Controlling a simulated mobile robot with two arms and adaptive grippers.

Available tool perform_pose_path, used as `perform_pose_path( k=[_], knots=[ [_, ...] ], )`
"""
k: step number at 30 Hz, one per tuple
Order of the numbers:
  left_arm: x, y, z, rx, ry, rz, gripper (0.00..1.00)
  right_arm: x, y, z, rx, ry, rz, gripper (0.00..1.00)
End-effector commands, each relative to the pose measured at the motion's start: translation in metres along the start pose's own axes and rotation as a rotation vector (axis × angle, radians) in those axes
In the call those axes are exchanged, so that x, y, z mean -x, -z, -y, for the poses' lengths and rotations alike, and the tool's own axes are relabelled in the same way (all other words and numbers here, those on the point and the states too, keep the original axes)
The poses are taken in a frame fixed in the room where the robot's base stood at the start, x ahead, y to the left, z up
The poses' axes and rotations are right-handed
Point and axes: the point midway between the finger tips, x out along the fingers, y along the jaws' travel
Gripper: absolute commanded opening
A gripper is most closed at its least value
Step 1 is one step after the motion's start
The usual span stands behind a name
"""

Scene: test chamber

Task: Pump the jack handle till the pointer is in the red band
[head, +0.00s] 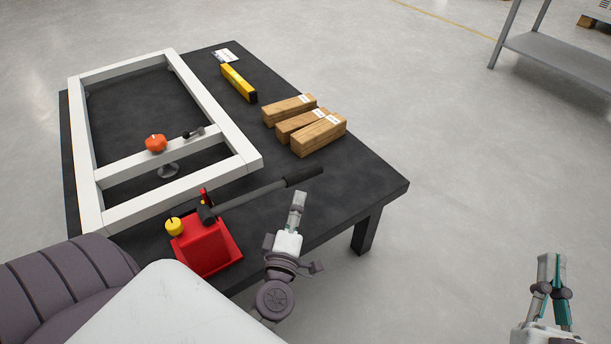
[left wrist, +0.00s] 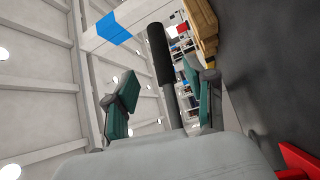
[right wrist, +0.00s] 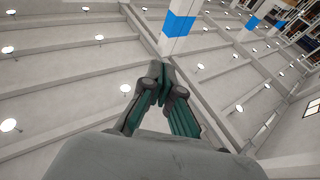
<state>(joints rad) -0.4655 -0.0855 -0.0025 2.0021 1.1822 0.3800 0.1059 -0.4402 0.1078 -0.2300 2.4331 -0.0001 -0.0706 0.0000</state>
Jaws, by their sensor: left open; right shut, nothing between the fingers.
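The red jack (head: 205,247) stands at the table's near edge, with a yellow cap and a small red upright part on it. Its handle (head: 250,195) is a grey bar with a black grip (head: 304,177), slanting up to the right. My left gripper (head: 298,198) is open, just below the grip in the head view. In the left wrist view the black grip (left wrist: 159,55) and bar show between the spread fingers (left wrist: 165,95); contact cannot be told. My right gripper (head: 552,262) is shut and empty, off to the right of the table. I cannot make out the pointer or its red band.
A white frame (head: 210,105) lies on the dark table (head: 365,185), with an orange object (head: 156,143) on its crossbar. Wooden blocks (head: 320,135) and a yellow level (head: 238,83) lie behind. A grey shelf (head: 560,60) stands far right. The floor between is clear.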

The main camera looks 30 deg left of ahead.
Motion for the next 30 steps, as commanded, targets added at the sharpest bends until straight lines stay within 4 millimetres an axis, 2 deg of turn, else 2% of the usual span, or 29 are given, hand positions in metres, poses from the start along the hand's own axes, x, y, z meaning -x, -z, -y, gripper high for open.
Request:
perform_pose_path(
  k=[1, 6, 13, 18, 27, 30],
  knots=[
    [-0.013, 0.0, -0.002, 0.002, -0.004, -0.002, 0.55, 0.0, -0.001, 0.0, 0.001, 0.0, 0.007, 0.0],
    [-0.05, 0.0, -0.002, 0.003, -0.003, -0.001, 0.55, 0.0, -0.006, -0.001, 0.002, -0.002, 0.04, 0.0],
    [-0.086, -0.001, -0.001, 0.0, -0.001, 0.001, 0.55, 0.001, -0.013, -0.002, 0.003, -0.005, 0.078, 0.0],
    [-0.098, -0.001, 0.0, -0.001, 0.0, 0.002, 0.55, 0.001, -0.015, -0.002, 0.003, -0.006, 0.086, 0.0],
    [-0.099, -0.001, 0.001, -0.002, 0.001, 0.002, 0.55, 0.002, -0.016, -0.003, 0.003, -0.006, 0.093, 0.0],
    [-0.099, -0.001, 0.0, -0.002, 0.0, 0.002, 0.38, 0.002, -0.016, -0.003, 0.003, -0.006, 0.093, 0.0]
  ],
)
